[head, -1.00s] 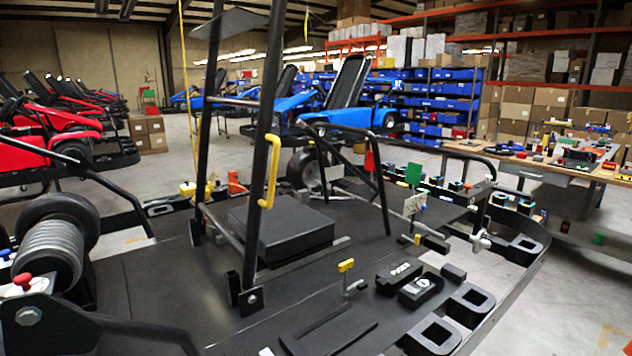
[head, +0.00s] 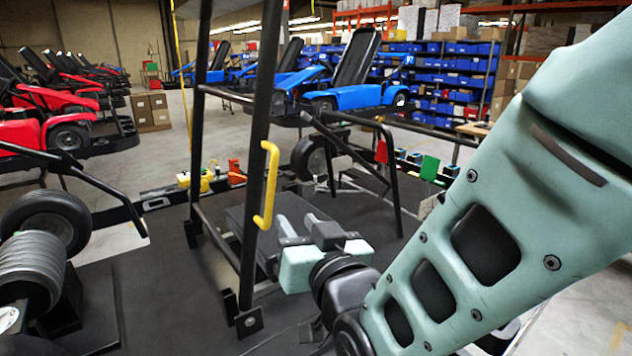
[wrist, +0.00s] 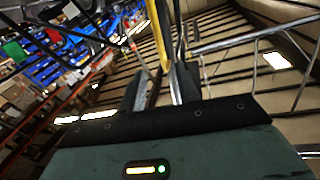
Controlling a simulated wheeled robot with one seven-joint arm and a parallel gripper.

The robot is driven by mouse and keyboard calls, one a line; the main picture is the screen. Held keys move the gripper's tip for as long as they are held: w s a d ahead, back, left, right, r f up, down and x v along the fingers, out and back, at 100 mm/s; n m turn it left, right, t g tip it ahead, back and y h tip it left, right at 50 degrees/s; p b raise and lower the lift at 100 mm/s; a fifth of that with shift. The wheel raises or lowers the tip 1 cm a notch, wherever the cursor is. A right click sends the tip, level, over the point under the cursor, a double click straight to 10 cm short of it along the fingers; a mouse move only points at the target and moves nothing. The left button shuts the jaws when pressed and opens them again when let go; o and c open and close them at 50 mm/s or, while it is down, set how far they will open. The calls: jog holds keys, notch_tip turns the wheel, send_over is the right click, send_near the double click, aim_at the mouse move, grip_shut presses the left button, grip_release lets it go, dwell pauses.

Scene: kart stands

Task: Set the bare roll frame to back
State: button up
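A tall black roll frame (head: 259,120) stands upright, leaning slightly, on the dark kart platform, with a small dark panel at its top. A yellow handle (head: 269,185) is fixed on its near post. A lower, plain black hoop (head: 391,170) stands behind it to the right; I cannot tell which of the two is called bare. My gripper (head: 297,224) is just right of the handle, with its two grey fingers apart and nothing seen held. In the wrist view the handle (wrist: 158,32) shows beyond the fingers, near the gap between them.
A flat black box (head: 236,216) lies behind the frame, partly hidden by my gripper. Green (head: 430,168) and red tags stand at right. Red and blue karts fill the background. My arm hides the right side.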

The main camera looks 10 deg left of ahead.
aim_at(272, 189)
jog(key=p+x, duration=0.6)
jog(key=x, duration=0.9)
grip_shut()
